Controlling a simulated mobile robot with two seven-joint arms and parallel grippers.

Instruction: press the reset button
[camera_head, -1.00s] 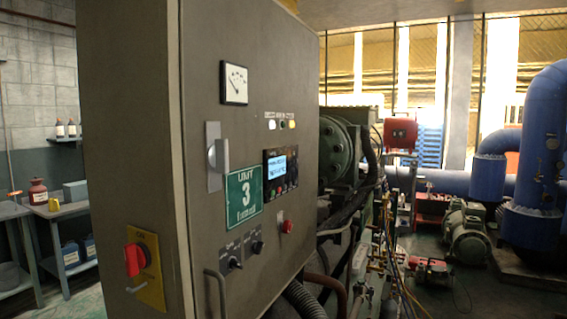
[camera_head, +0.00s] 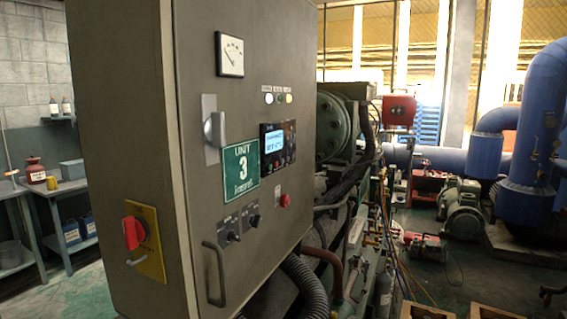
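A grey-brown control cabinet (camera_head: 205,60) fills the left middle of the head view. Its front panel carries a green "UNIT 3" sign (camera_head: 241,172), a lit display with small buttons beside it (camera_head: 273,143) and a round gauge (camera_head: 230,54). A small red button (camera_head: 284,200) sits below and right of the display; I cannot read a label that names it as the reset. Two black knobs (camera_head: 233,236) are lower left of it. Neither of my grippers is in view.
A red rotary switch (camera_head: 133,233) on a yellow plate is on the cabinet's side. A handle (camera_head: 214,274) and a grey hose (camera_head: 305,285) stick out low. Machinery and blue pipes (camera_head: 530,150) stand at the right, a workbench (camera_head: 62,187) at the left.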

